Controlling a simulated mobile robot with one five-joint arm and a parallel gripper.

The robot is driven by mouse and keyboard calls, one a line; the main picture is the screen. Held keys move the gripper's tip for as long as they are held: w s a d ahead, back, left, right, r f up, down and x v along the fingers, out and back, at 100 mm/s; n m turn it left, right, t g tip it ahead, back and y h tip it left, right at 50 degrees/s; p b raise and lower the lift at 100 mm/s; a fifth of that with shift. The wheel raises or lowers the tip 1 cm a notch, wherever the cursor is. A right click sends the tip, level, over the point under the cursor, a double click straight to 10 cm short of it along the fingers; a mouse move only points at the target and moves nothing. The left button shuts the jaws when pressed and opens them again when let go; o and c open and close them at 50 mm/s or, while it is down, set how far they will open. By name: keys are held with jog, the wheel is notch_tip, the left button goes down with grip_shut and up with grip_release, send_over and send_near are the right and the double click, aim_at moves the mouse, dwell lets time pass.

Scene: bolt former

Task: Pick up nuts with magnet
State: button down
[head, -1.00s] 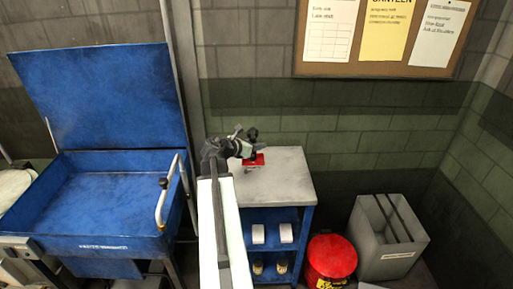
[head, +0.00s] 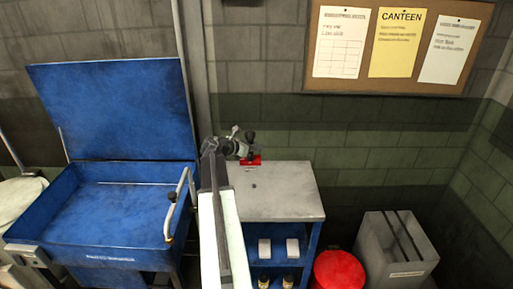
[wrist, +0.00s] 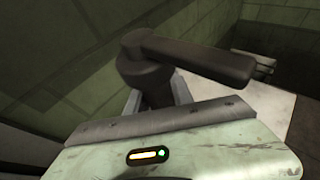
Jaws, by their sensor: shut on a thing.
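My gripper (head: 238,146) is at the back left of the grey worktop (head: 285,195), over or near its far edge. It is shut on a dark handle with a bent lever (wrist: 190,57), which fills the top of the wrist view. A red block (head: 251,160), which looks like the magnet, shows just below the gripper. I cannot tell whether it touches the worktop, or whether nuts cling to its underside. A small dark spot (head: 253,185), perhaps a nut, is on the worktop in front of the red block.
A blue parts washer (head: 110,205) with its lid raised stands to the left. Under the worktop, a blue shelf unit (head: 312,245) holds small white boxes (head: 278,248). A red bin (head: 338,270) and a grey bin (head: 395,250) stand to the right. Most of the worktop is clear.

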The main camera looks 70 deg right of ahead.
jog(key=shift+f+b, duration=4.4)
jog(key=shift+f, duration=0.1)
jog(key=shift+r, duration=0.1)
notch_tip(320, 180, up, 8)
jog(key=p, duration=0.8)
jog(key=shift+s, duration=0.1)
